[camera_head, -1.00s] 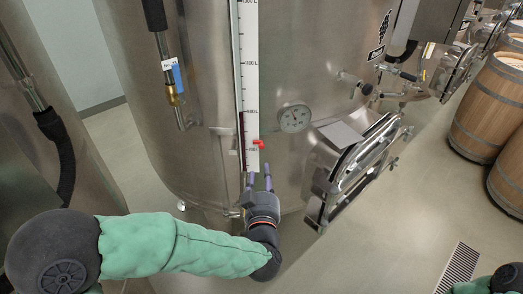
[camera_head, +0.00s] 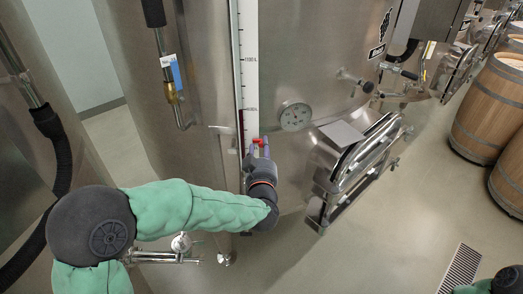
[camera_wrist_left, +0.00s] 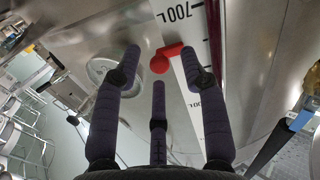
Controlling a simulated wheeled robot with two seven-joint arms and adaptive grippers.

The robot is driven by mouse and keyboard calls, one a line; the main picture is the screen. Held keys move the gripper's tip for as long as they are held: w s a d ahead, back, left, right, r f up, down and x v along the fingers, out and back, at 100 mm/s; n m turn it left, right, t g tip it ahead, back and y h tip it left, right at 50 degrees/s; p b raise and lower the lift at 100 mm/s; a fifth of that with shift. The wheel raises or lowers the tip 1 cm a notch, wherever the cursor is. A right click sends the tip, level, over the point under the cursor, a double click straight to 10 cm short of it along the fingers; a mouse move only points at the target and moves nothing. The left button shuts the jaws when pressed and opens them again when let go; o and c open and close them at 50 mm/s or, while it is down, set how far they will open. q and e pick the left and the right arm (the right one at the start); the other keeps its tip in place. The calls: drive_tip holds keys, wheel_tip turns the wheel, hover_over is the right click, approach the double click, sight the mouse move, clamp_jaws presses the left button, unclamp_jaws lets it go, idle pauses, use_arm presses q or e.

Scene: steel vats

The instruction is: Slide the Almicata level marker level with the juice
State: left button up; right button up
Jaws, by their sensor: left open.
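The red level marker (camera_head: 259,141) sits on the white scale strip (camera_head: 251,70) on the front of the steel vat (camera_head: 300,60). The dark red juice column (camera_head: 241,122) shows in the sight tube left of the strip. Its top is higher than the marker. My left gripper (camera_head: 258,149) is open just below and in front of the marker. In the left wrist view, the red marker (camera_wrist_left: 165,58) lies between the open dark fingers, below the 700L print; I cannot tell whether they touch it. My right gripper is out of view.
A dial gauge (camera_head: 295,116) and a hatch (camera_head: 355,160) stick out right of the strip. A hose and valve fitting (camera_head: 172,90) hang to its left. Another vat (camera_head: 30,150) stands at left, and barrels (camera_head: 490,110) stand at far right.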

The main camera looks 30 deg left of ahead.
use_arm(q)
clamp_jaws()
wheel_tip(320, 180, up, 11)
drive_tip(key=p, duration=0.8)
drive_tip(key=shift+r, duration=0.1)
unclamp_jaws()
